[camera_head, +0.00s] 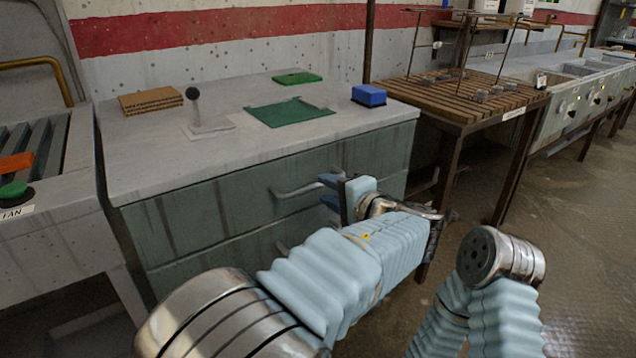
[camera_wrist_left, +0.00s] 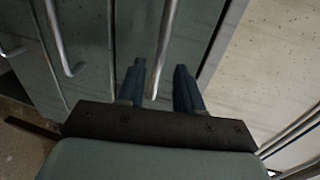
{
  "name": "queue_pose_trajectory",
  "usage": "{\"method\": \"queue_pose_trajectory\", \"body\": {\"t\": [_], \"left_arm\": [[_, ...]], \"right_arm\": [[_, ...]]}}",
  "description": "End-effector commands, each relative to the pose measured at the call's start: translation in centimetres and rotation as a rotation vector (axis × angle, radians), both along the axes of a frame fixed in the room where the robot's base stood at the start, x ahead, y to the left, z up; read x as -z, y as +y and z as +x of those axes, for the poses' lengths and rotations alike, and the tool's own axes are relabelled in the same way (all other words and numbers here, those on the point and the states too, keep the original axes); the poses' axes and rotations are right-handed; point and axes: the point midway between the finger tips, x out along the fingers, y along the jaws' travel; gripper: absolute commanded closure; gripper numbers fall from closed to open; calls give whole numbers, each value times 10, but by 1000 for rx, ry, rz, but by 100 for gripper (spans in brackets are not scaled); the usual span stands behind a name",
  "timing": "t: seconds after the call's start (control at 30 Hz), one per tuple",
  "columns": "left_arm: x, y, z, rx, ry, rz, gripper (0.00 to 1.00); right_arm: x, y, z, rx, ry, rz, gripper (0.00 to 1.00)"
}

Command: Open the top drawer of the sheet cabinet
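The sheet cabinet (camera_head: 150,165) is grey-green with a pale worktop and stands at centre left in the head view. Its top drawer (camera_head: 235,198) looks flush with the front. The top drawer's bar handle (camera_head: 292,191) runs toward my left gripper (camera_head: 331,191), which partly hides its right end. In the left wrist view the two dark fingers (camera_wrist_left: 159,82) are apart, and the handle bar (camera_wrist_left: 168,35) passes between them in the picture, with a gap on each side. I cannot tell whether either finger touches it. My right gripper is not in view.
A lower drawer handle (camera_wrist_left: 62,40) shows in the left wrist view. On the worktop are a brown stack (camera_head: 151,101), a green mat (camera_head: 289,112) and a blue box (camera_head: 369,95). A slatted table (camera_head: 461,98) stands to the right. Open floor (camera_head: 585,215) lies at right.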

Motion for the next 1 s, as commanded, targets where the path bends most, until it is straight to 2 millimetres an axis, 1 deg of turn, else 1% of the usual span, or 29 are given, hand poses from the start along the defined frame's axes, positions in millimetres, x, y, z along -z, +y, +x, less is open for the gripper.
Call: {"method": "queue_pose_trajectory", "body": {"t": [0.03,0.1,0.23,0.4,0.63,0.87,1.0], "left_arm": [[1,5,9,-3,1,1,64],[4,12,19,-3,2,2,64],[8,19,33,-1,1,1,64],[10,23,40,1,1,0,64],[10,23,40,1,1,0,64],[10,23,40,1,2,0,100],[10,23,40,1,2,0,100]], "right_arm": [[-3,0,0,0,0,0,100],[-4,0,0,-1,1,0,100],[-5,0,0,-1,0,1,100],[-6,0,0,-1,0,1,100],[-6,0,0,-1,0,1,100],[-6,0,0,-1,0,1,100],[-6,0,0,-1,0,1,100]]}}
